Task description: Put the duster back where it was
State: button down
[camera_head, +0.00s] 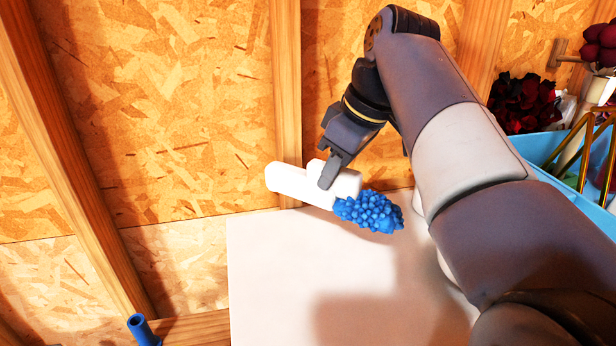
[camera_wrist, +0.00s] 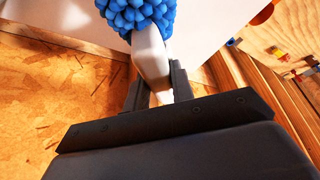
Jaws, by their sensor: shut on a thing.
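The duster (camera_head: 370,211) has a knobbly blue head and a white handle (camera_head: 293,182). My gripper (camera_head: 328,178) is shut on the white handle near the blue head. The duster is held roughly level, with the blue head to the right, over the back edge of a white surface (camera_head: 270,270). In the wrist view the blue head (camera_wrist: 135,15) is at the top and the white handle (camera_wrist: 150,50) runs down between the fingers (camera_wrist: 157,85). Part of the handle is hidden by a finger.
A light-blue container (camera_head: 545,150) with dark red flowers (camera_head: 524,103) and other items stands at the right. A blue peg-like thing (camera_head: 142,330) is at the bottom left. A chipboard wall with wooden studs (camera_head: 287,90) stands close behind. The white surface's left part is clear.

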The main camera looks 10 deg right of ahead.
aim_at(331, 197)
jog(key=shift+w+f, duration=0.3)
jog(key=shift+f, duration=0.65)
jog(key=shift+w+f, duration=0.25)
jog(key=shift+f, duration=0.7)
notch_tip(331, 197, down, 2)
jog(key=shift+f, duration=0.1)
jog(key=shift+w+f+p, duration=0.2)
jog(key=shift+f+p, duration=0.2)
jog(key=shift+f, duration=0.1)
jog(key=shift+f, duration=0.2)
jog(key=c, duration=1.2)
grip_release()
jog(key=shift+r, duration=0.1)
